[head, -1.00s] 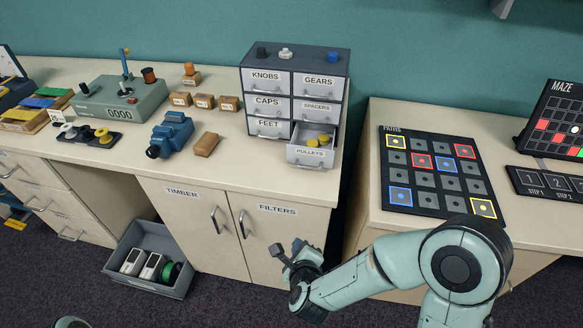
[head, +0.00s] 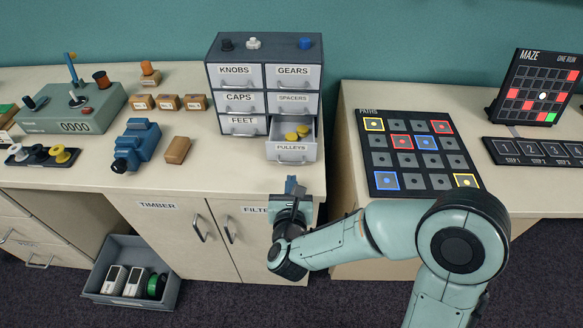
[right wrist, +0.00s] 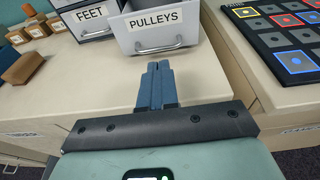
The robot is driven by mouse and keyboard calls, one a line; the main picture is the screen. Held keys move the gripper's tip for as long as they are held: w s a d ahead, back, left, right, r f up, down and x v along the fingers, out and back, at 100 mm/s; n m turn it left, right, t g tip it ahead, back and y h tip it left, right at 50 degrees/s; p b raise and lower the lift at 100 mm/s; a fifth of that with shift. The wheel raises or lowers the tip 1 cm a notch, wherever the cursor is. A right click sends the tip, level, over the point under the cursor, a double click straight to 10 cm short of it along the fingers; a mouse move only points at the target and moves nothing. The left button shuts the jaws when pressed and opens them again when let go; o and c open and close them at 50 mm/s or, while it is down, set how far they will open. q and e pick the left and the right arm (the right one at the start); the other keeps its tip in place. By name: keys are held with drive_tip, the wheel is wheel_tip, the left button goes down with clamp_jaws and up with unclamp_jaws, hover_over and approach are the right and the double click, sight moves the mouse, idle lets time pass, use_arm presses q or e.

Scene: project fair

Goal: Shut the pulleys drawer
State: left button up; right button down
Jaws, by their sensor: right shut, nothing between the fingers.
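The pulleys drawer (head: 291,150) is at the lower right of a small grey drawer cabinet (head: 236,90) and is pulled out, with yellow pulleys (head: 297,132) in it. In the right wrist view the pulleys drawer (right wrist: 155,32) shows its label and a metal handle, ahead of my fingers. My right gripper (head: 291,184) is shut and empty, just in front of and below the drawer, near the counter's front edge. Its blue fingertips (right wrist: 157,72) point toward the drawer front and look apart from it. My left gripper is not in view.
The cabinet's other drawers look shut. A brown block (head: 177,150) and a blue device (head: 136,145) stand to the left on the counter (head: 215,178). A gap separates it from the right table, which holds the paths board (head: 418,152).

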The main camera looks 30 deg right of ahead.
approach(294, 140)
drive_tip(key=shift+s+a+f+p, duration=0.2)
drive_tip(key=shift+s+a+f, duration=0.15)
drive_tip(key=shift+f, duration=0.15)
drive_tip(key=shift+s+a+f+p, duration=0.15)
drive_tip(key=shift+s+a+f, duration=0.1)
drive_tip(key=shift+a+f, duration=0.15)
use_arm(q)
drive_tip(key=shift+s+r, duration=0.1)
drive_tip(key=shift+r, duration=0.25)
